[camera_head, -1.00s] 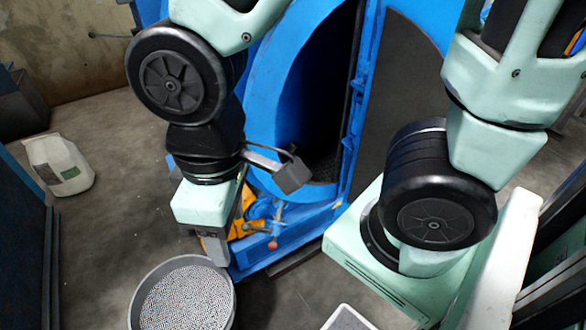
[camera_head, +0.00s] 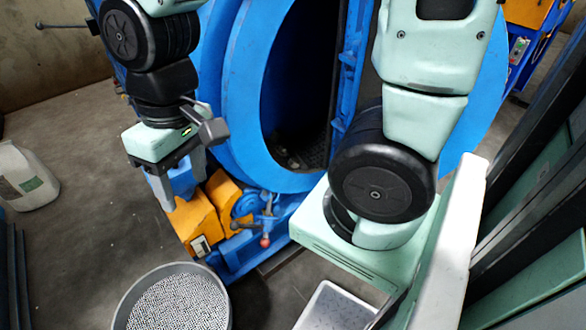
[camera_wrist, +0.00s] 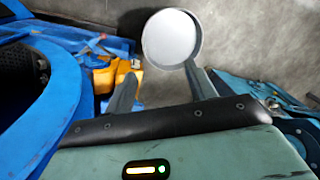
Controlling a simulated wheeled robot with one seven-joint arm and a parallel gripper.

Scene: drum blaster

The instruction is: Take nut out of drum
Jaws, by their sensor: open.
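The blue drum (camera_head: 235,110) stands open in the middle of the head view, its round mouth dark inside. A few small shapes lie at the bottom of the mouth, but I cannot tell whether one is the nut. The drum's rim (camera_wrist: 66,95) is at the left of the wrist view, with dark perforated lining inside. My gripper (camera_head: 180,188) is outside the drum, to the left of its mouth, pointing down over the orange part of the machine. Its two fingers (camera_wrist: 160,76) are apart, with nothing between them.
A round grey pan (camera_head: 121,312) of small pellets stands on the floor at front; it also shows in the wrist view (camera_wrist: 172,38). A white tray (camera_head: 322,308) is to its right. A white jug (camera_head: 28,180) stands at far left. A valve with a red knob (camera_head: 265,241) sits below the drum.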

